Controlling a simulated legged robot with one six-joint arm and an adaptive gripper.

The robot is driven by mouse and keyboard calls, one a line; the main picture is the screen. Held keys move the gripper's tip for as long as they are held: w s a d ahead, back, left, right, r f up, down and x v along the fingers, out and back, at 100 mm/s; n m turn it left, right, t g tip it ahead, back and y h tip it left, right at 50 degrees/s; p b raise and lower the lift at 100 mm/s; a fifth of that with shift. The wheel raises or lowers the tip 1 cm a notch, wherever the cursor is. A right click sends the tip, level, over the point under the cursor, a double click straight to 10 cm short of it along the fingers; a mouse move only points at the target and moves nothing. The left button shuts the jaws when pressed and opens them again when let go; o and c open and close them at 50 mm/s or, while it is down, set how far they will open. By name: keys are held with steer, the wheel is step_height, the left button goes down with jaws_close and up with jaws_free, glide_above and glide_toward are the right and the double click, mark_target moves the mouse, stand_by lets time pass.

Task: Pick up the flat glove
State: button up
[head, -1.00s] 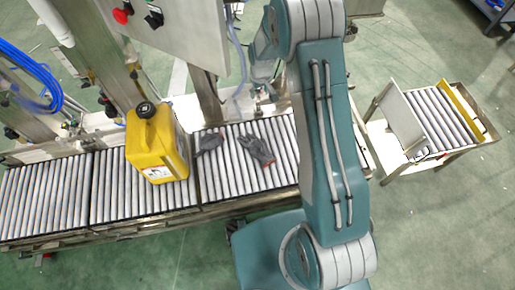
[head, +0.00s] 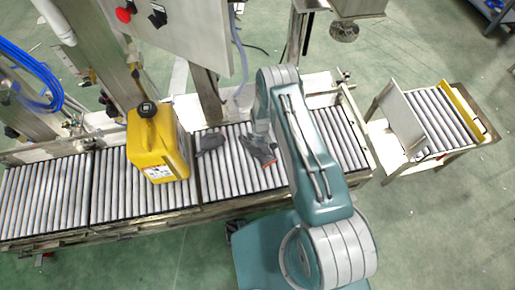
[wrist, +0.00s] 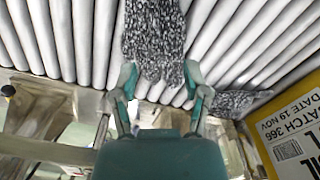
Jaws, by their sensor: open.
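A grey speckled glove with an orange cuff lies spread out on the conveyor rollers (head: 258,152), partly covered by my arm in the head view. In the wrist view the glove (wrist: 153,38) lies straight ahead of my gripper (wrist: 160,78), its lower end reaching between the open fingertips. I cannot tell whether the fingers touch it. A second, more bunched grey glove (head: 210,143) lies to its left, near the yellow jug; it also shows at the right in the wrist view (wrist: 233,103). My gripper is mostly hidden behind my arm in the head view.
A yellow jug (head: 158,150) stands upright on the rollers left of the gloves. A control panel (head: 185,25) and metal posts stand behind the conveyor. A small roller cart (head: 435,120) is at the right. The rollers right of my arm are clear.

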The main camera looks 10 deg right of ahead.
mark_target(261, 149)
steer(key=f, duration=0.8)
steer(key=shift+w+d+f, duration=0.2)
steer(key=shift+d+f, duration=0.05)
steer(key=shift+d, duration=0.05)
jaws_close()
